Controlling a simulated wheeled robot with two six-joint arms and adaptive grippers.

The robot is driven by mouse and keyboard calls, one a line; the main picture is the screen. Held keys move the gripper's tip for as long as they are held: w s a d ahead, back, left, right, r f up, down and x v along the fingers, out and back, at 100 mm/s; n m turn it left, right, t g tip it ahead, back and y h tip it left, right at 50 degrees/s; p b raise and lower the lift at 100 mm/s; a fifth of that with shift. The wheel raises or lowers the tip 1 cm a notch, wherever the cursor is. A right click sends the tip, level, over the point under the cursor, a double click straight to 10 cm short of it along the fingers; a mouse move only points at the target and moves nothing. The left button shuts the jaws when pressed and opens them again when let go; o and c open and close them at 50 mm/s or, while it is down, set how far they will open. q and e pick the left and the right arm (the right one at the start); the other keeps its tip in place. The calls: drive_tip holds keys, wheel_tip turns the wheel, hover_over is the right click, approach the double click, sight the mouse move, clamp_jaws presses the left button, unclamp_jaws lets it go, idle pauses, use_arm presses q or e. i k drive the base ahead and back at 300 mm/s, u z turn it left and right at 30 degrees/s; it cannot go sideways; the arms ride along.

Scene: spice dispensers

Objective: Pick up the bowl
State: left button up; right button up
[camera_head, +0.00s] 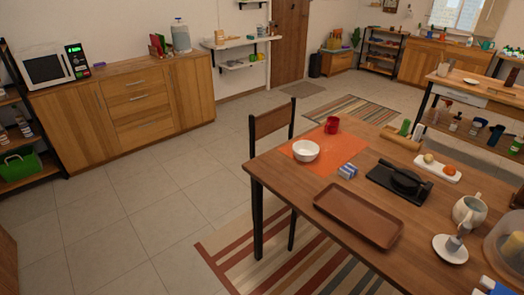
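A white bowl (306,151) stands upright on an orange placemat (338,152) on the wooden table. It is near the table's far left corner and looks empty. A red mug (332,125) stands behind it on the same mat, apart from the bowl. Neither of my grippers shows in the head view.
A brown tray (358,216), a blue and white box (347,171) and a black appliance (400,182) stand on the table (278,187). A wooden chair (271,122) is at the table's far left edge. The tiled floor (140,215) to the left is clear.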

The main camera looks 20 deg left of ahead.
sight(303, 151)
drive_tip(key=u, duration=1.3)
drive_tip(key=i, duration=0.75)
drive_tip(key=z, duration=0.85)
